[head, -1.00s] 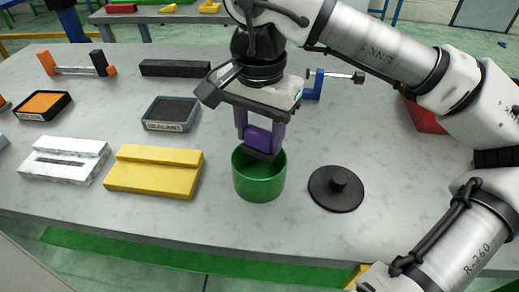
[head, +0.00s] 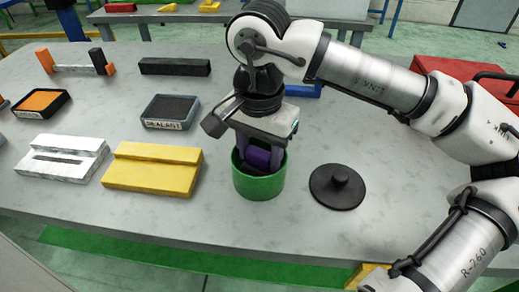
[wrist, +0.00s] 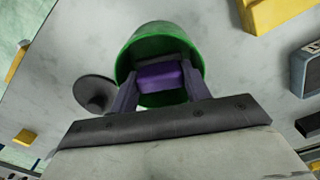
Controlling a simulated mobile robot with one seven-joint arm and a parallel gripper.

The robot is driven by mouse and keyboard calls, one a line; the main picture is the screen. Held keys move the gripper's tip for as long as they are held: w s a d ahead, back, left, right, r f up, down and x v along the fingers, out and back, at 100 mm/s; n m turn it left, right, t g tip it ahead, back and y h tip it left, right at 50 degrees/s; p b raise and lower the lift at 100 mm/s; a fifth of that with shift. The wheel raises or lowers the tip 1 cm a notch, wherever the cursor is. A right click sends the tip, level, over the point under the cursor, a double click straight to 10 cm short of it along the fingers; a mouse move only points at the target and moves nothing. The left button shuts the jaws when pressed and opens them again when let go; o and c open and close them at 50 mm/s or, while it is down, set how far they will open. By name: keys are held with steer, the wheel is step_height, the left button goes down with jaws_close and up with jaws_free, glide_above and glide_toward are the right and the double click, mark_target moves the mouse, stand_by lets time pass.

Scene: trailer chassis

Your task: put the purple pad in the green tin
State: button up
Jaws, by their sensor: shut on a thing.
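The green tin (head: 258,187) stands upright and open on the grey table, near its front edge; it also shows in the wrist view (wrist: 134,52). My gripper (head: 259,160) points down into the tin's mouth, with its fingers partly below the rim. It is shut on the purple pad (wrist: 160,76), which sits between the two purple-grey fingers. In the head view the pad (head: 258,157) is at about rim level, inside the opening. The tin's floor and the pad's underside are hidden, so I cannot tell if the pad touches the bottom.
A black round lid with a knob (head: 338,188) lies right of the tin. A yellow block (head: 152,170) and a white block (head: 62,160) lie to the left. A sealant tray (head: 171,112) is behind. A red box (head: 440,82) is at the back right.

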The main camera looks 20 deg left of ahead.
mark_target(259, 151)
steer(key=shift+f, duration=0.2)
steer(key=o, duration=0.7)
steer(key=shift+c, duration=0.2)
steer(key=shift+r, duration=0.15)
steer(key=shift+r+p, duration=0.3)
steer(key=shift+p, duration=0.05)
step_height(259, 151, up, 12)
steer(key=shift+r, duration=0.25)
